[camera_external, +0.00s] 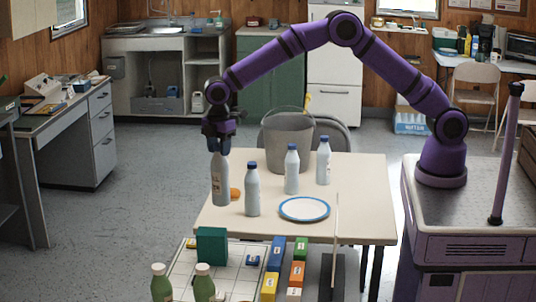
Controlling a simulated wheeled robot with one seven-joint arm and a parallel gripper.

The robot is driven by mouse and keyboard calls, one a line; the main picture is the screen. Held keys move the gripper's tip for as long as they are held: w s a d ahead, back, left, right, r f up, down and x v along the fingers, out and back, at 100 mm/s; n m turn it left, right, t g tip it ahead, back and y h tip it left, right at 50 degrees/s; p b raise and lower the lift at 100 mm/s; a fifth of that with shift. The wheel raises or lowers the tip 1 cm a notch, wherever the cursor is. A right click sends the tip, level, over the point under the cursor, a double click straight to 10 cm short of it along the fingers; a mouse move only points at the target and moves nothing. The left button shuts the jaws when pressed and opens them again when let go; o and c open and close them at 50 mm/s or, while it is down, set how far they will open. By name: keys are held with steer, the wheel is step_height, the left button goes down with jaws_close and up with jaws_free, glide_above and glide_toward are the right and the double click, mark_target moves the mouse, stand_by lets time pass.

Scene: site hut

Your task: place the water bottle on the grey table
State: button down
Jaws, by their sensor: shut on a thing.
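My gripper (219,140) points down and is shut on a grey-white bottle (220,182), covering its top. The bottle hangs upright at the left edge of a cream table (365,190); I cannot tell whether its base touches the top. Similar pale bottles with dark blue caps stand on that table: one near the held bottle (252,190), one in the middle (291,170) and one further back (324,162). No label names the water bottle clearly. A grey-topped desk with drawers (55,118) stands at the left, away from the gripper.
On the cream table are a grey bucket (288,145), a blue-rimmed plate (304,209) and an orange item (235,194). In front, a gridded surface (215,272) carries several coloured boxes and two green bottles (161,283). The cream table's right side is clear.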

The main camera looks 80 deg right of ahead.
steer(key=s+a+n, duration=0.3)
steer(key=s+a, duration=0.5)
steer(key=a, duration=0.5)
steer(key=s+a+n, duration=0.3)
steer(key=s+a, duration=0.6)
steer(key=a, duration=0.4)
steer(key=s+a+n, duration=0.3)
steer(key=s+a, duration=0.5)
steer(key=a, duration=0.5)
step_height(320, 180, down, 15)
steer(key=c, duration=0.6)
jaws_free()
steer(key=shift+c, duration=0.2)
step_height(320, 180, up, 12)
